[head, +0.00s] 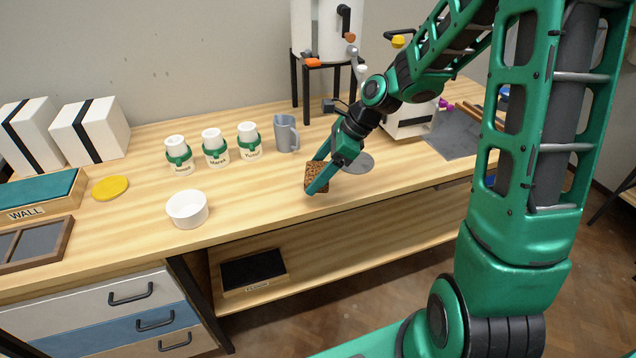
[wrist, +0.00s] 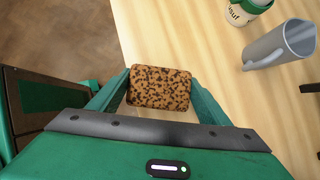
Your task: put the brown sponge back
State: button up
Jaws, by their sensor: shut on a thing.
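The brown sponge (head: 315,177) is a small speckled brown block. My gripper (head: 318,178) is shut on it, with one green finger on each side. The wrist view shows the sponge (wrist: 160,88) between the two fingers, with the pale wooden bench top below it. In the head view the sponge is near the front edge of the bench (head: 260,205), in front of the grey mug (head: 286,133). I cannot tell whether it touches the bench or is held just above it.
A white bowl (head: 187,209), a yellow disc (head: 110,188) and several labelled jars (head: 215,147) stand to the left. A grey disc (head: 352,163) lies behind my gripper. A dark tray (head: 254,270) sits on the shelf below. The bench between bowl and gripper is clear.

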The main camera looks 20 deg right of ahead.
jog(key=shift+w+d+f, duration=0.55)
jog(key=shift+d+f, duration=0.1)
jog(key=shift+f, duration=1.9)
jog(key=shift+s+f, duration=0.1)
jog(key=shift+f, duration=0.15)
jog(key=o, duration=1)
jog(key=shift+s+f, duration=0.1)
jog(key=shift+f, duration=0.05)
jog(key=shift+s, duration=0.1)
jog(key=shift+a, duration=0.1)
jog(key=shift+r, duration=0.5)
jog(key=v, duration=1.1)
jog(key=shift+w+d+r, duration=0.25)
jog(key=shift+d+r, duration=0.05)
jog(key=shift+r, duration=0.05)
